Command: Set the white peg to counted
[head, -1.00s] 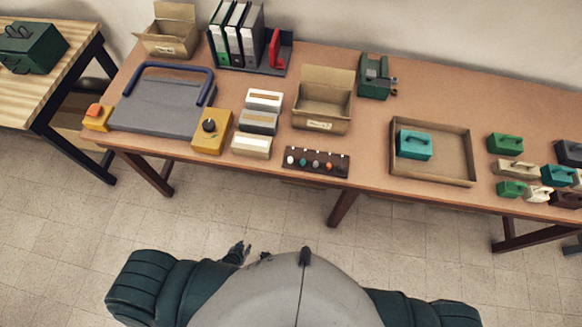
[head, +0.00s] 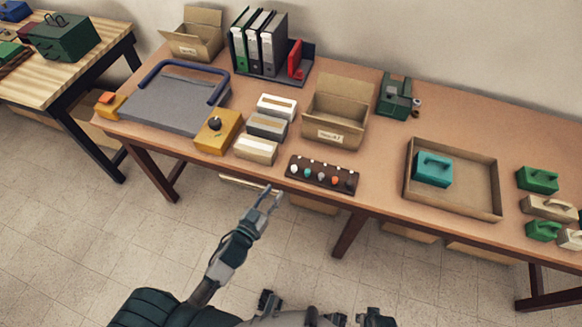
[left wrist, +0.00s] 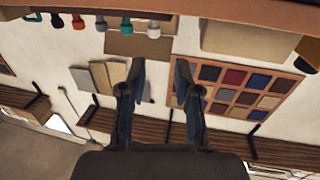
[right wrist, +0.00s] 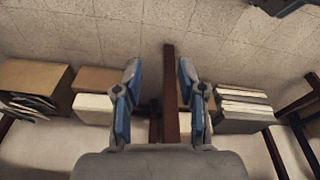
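The dark peg board (head: 290,174) lies near the front edge of the brown table. A row of coloured pegs stands along its front half, with small white marks behind them. The white peg (head: 293,168) is at the left end of the row. It also shows at the top of the left wrist view (left wrist: 154,29), beside a teal peg. My left gripper (head: 268,194) is open and empty, in front of the table edge and short of the board. My right gripper (right wrist: 160,85) is open and empty over the floor, low in front of the table.
A tray (head: 470,205) holding a teal block is to the right. The table edge lies before my left gripper.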

